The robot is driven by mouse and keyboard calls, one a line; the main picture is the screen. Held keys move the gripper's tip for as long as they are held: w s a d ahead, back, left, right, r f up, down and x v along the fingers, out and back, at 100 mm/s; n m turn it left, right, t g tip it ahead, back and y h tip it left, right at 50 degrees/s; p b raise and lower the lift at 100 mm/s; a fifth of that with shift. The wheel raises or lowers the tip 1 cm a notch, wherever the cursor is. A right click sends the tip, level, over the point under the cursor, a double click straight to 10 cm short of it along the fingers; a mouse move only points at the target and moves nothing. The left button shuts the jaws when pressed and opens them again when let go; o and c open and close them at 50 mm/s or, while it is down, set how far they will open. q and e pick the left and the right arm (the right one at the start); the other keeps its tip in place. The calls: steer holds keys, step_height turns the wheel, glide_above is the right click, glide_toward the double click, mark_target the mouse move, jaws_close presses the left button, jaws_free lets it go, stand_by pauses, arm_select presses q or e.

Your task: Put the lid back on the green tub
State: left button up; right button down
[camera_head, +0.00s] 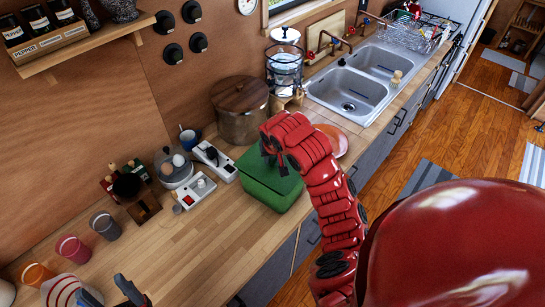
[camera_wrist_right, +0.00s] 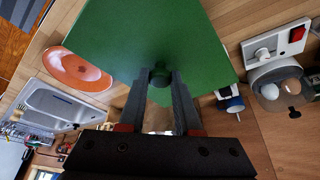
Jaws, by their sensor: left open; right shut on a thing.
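The green tub (camera_head: 262,196) stands on the wooden counter in front of a large brown pot. Its green lid (camera_head: 284,181) is over the top of the tub; I cannot tell whether it rests on the rim or sits slightly above it. My right gripper (camera_head: 273,153) is over the lid, pointing down. In the right wrist view, its fingers (camera_wrist_right: 158,92) are shut on the dark knob (camera_wrist_right: 159,76) of the lid (camera_wrist_right: 150,35), which hides the tub beneath. My left gripper (camera_head: 106,290) is open and empty at the bottom left, by a striped container.
An orange plate (camera_head: 330,141) lies right of the tub, near the sink (camera_head: 352,88). The brown pot (camera_head: 240,110) stands close behind it. A white socket strip (camera_head: 196,192) and an egg cooker (camera_head: 175,168) are to its left. Bare counter (camera_head: 200,240) lies left of the tub.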

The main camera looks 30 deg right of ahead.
steer(key=c, duration=0.5)
jaws_free()
steer(key=o, duration=0.5)
steer(key=shift+c, duration=0.2)
step_height(320, 180, up, 3)
steer(key=p, duration=0.2)
steer(key=shift+f+p, duration=0.2)
steer(key=shift+p, duration=0.15)
steer(key=shift+r+p, duration=0.45)
steer(key=shift+r, duration=1.75)
